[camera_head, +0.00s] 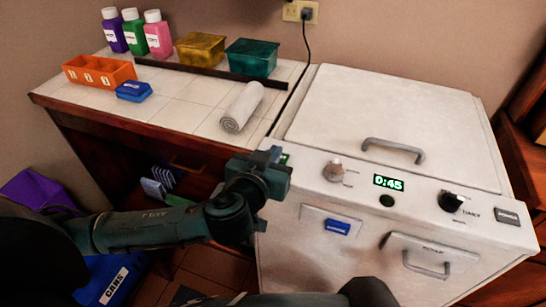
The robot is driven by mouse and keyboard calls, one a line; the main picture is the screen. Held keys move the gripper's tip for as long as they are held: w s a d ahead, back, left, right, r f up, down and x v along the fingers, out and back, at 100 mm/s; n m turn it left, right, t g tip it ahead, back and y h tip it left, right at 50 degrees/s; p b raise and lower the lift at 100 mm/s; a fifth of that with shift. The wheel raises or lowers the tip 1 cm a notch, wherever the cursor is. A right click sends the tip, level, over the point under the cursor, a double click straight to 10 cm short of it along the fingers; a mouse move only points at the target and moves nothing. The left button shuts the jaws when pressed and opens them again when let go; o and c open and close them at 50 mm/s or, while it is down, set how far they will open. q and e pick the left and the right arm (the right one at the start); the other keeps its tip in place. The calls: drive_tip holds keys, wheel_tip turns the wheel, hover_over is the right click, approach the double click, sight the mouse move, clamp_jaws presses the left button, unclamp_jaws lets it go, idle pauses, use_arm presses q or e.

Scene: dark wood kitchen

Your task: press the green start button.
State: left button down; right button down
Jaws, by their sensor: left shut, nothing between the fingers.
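The white appliance (330,245) stands at the right with its lid closed. A small green patch (285,158) shows at the left end of its control panel, right at my left gripper. It may be the start button, but the gripper hides most of it. My left gripper (274,156) is shut and empty at that panel corner; I cannot tell whether it touches. A dark green round spot (387,201) sits below the green display (388,183), which reads 0:45. My right gripper is not in view.
The panel also has a light knob (333,171) and a black knob (452,202). A tiled counter (185,110) at the left holds a rolled towel (242,107), bottles, bins and an orange tray (99,72). A handled drawer (430,262) is at the front.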

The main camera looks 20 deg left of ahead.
use_arm(q)
drive_tip(key=shift+f, duration=0.35)
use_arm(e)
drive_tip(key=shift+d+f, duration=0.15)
use_arm(q)
drive_tip(key=shift+f, duration=0.1)
